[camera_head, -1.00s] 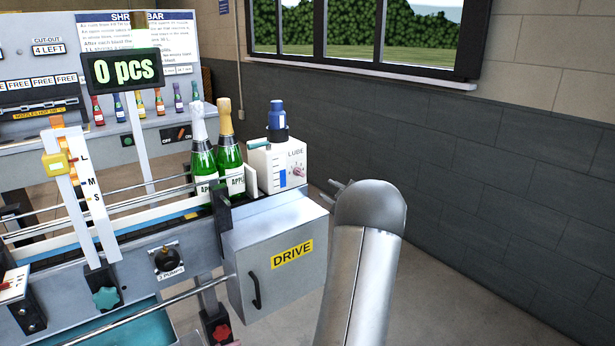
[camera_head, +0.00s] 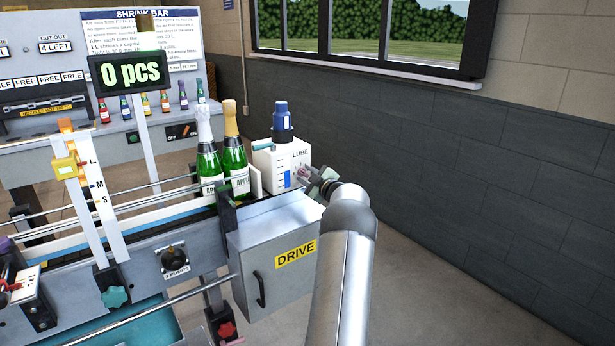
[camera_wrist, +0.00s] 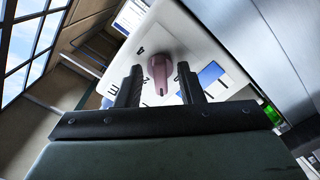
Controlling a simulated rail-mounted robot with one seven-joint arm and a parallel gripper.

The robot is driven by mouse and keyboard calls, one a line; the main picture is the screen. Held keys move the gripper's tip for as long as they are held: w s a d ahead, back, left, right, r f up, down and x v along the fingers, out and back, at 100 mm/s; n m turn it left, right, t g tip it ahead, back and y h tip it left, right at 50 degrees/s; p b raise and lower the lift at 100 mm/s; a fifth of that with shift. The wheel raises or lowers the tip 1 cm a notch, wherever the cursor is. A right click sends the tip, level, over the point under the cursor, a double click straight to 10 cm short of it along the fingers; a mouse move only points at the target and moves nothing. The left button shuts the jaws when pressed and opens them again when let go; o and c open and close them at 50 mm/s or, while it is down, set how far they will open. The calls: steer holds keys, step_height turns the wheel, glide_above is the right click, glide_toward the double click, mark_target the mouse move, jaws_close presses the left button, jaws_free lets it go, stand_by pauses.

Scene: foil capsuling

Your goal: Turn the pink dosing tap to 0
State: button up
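The pink dosing tap (camera_wrist: 159,74) is on the white face of the lube box (camera_head: 272,168), with printed marks around it. In the wrist view it lies between the fingertips of my gripper (camera_wrist: 160,68). The fingers are apart, with a gap visible on each side of the tap. In the head view my gripper (camera_head: 318,180) is at the right side of the lube box, and it partly hides the tap (camera_head: 303,172). I cannot tell which mark the tap points at.
Two green bottles (camera_head: 238,168) stand on the conveyor just left of the lube box. A blue-capped bottle (camera_head: 282,118) sits on top of the box. The grey drive cabinet (camera_head: 275,262) is below. The floor to the right is clear.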

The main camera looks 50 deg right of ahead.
steer(key=c, duration=0.7)
steer(key=shift+f+n+b, duration=0.2)
steer(key=shift+n+b, duration=0.1)
steer(key=shift+b, duration=0.6)
steer(key=shift+n+b, duration=4.2)
steer(key=shift+b, duration=0.55)
steer(key=shift+r, duration=0.1)
